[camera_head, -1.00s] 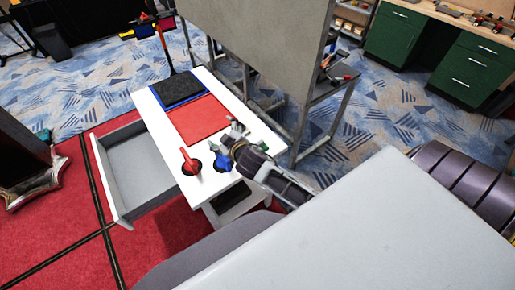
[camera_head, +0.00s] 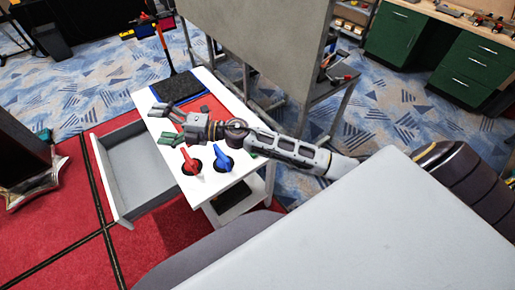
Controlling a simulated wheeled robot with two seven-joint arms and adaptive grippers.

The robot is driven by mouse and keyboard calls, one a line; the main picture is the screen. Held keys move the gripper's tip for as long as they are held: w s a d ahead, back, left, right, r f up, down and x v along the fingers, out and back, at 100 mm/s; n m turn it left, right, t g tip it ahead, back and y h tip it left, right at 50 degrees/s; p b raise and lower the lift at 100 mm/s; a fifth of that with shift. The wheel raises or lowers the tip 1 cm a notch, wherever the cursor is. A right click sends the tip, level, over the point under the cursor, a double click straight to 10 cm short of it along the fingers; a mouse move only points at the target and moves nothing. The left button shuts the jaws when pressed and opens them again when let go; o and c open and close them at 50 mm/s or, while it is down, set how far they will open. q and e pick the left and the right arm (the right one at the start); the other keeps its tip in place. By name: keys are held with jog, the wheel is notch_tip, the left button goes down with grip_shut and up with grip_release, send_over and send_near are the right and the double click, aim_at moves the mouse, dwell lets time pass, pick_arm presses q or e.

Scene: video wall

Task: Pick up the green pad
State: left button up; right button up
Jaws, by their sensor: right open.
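A black pad (camera_head: 178,87) on a blue one lies behind the gripper. My left gripper is not in view.
The white table (camera_head: 228,179) carries a red-handled knob (camera_head: 191,162) and a blue-handled knob (camera_head: 222,160) near its front. An open, empty drawer (camera_head: 145,172) juts out at left. A large grey panel (camera_head: 258,40) stands behind at right.

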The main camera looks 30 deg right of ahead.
jog(key=s+d+f+n+g+h, duration=0.1)
jog(key=d+f+n+g+h, duration=0.3)
jog(key=f, duration=0.3)
jog(key=s+d+f+n+g+h, duration=0.2)
jog(key=d+f+n+g, duration=0.3)
jog(key=f+n+g, duration=0.1)
jog(key=w+d+f+m+g+h, duration=0.1)
jog(key=d+h, duration=0.8)
jog(key=d, duration=1.4)
jog(key=shift+w+d+f+h, duration=0.2)
jog(key=shift+d+f+h, duration=0.1)
jog(key=shift+f, duration=0.4)
jog(key=shift+f, duration=0.1)
